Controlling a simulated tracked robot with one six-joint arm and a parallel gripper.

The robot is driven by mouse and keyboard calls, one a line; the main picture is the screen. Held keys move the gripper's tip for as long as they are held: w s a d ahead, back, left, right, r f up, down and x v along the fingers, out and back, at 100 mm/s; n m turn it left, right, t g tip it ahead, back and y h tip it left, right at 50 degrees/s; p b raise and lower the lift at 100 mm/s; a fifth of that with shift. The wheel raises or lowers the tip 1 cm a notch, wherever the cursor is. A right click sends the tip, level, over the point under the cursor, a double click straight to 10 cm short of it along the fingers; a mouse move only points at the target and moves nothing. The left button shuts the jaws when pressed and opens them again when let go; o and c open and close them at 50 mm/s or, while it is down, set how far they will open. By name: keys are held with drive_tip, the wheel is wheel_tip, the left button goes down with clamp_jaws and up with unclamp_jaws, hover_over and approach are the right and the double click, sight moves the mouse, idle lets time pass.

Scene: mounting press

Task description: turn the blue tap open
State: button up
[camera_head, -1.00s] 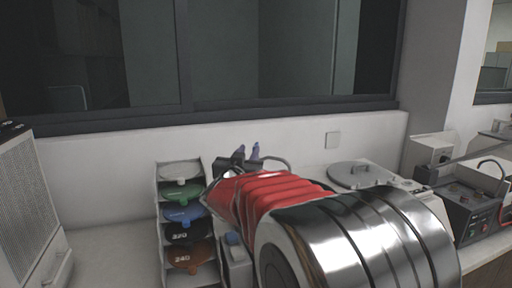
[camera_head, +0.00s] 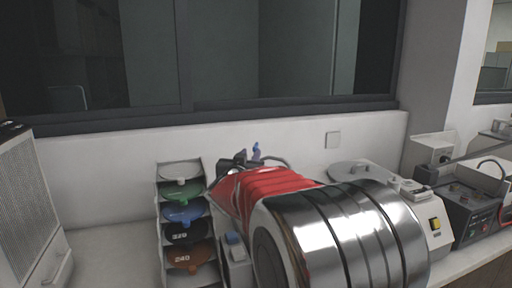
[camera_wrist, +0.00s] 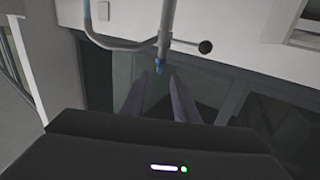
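In the wrist view my gripper (camera_wrist: 160,77) is open, its two purple-grey fingers apart. A small blue part (camera_wrist: 160,66), apparently the blue tap, sits at the end of a grey pipe (camera_wrist: 166,25), in line with the gap between the fingertips. I cannot tell if they touch it. A second blue piece (camera_wrist: 87,22) shows on the pipe further left. In the head view my gripper (camera_head: 250,155) shows only as fingertips beyond my red and chrome arm. A curved grey pipe (camera_head: 278,160) shows beside it; the tap is mostly hidden there.
In the head view, a rack (camera_head: 160,225) of coloured discs stands left of my arm. A round lid (camera_head: 352,170) and a yellow-switched machine (camera_head: 434,222) stand right.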

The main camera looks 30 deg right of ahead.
sight(257, 143)
drive_tip(key=x, duration=0.9)
drive_tip(key=shift+w+d, duration=0.15)
drive_tip(key=shift+d, duration=0.05)
drive_tip(key=shift+c, duration=0.6)
clamp_jaws()
